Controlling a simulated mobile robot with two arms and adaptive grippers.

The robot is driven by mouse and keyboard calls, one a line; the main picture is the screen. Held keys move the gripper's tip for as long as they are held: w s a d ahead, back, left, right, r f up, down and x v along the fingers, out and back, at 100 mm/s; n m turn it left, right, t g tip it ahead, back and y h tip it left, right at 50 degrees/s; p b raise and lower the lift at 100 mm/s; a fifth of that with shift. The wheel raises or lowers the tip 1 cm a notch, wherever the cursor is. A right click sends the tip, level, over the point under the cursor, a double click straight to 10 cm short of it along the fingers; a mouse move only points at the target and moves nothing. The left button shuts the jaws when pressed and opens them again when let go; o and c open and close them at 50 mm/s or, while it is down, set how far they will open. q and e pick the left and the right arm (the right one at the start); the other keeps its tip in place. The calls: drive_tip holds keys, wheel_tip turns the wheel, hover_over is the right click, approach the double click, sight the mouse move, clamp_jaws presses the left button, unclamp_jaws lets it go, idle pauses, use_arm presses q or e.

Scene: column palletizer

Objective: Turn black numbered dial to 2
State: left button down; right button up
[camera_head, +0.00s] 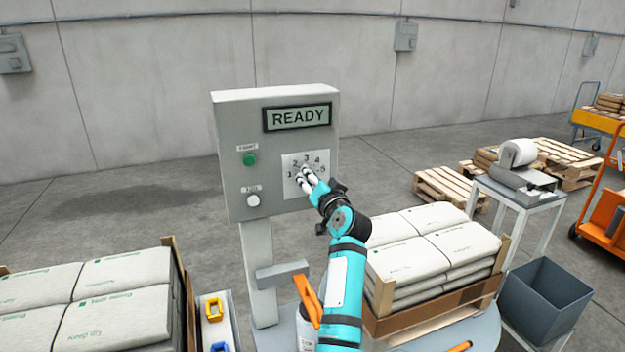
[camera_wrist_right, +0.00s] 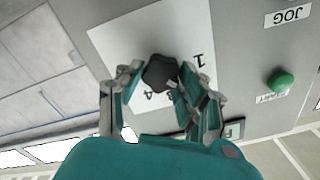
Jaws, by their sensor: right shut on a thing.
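A grey control box (camera_head: 230,130) on a post carries a display (camera_head: 297,117) reading READY and a white dial plate (camera_head: 290,189) numbered 1 to 5. My right gripper (camera_head: 307,178) is at the middle of that plate and covers most of the dial in the head view. In the right wrist view the black dial (camera_wrist_right: 160,72) sits between the two fingers of my right gripper (camera_wrist_right: 155,78), which are shut on it. The dial's pointer cannot be made out, so its setting is unclear. My left gripper is not in view.
A green START button (camera_head: 250,159) and a white JOG button (camera_head: 253,200) sit left of the dial plate. Stacked bags (camera_head: 430,250) stand close right of my arm, and more bags (camera_head: 90,300) stand at left. A grey bin (camera_head: 545,297) is at lower right.

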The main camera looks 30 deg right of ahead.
drive_tip(key=o, duration=1.2)
drive_tip(key=v, duration=1.2)
drive_tip(key=shift+a, duration=0.1)
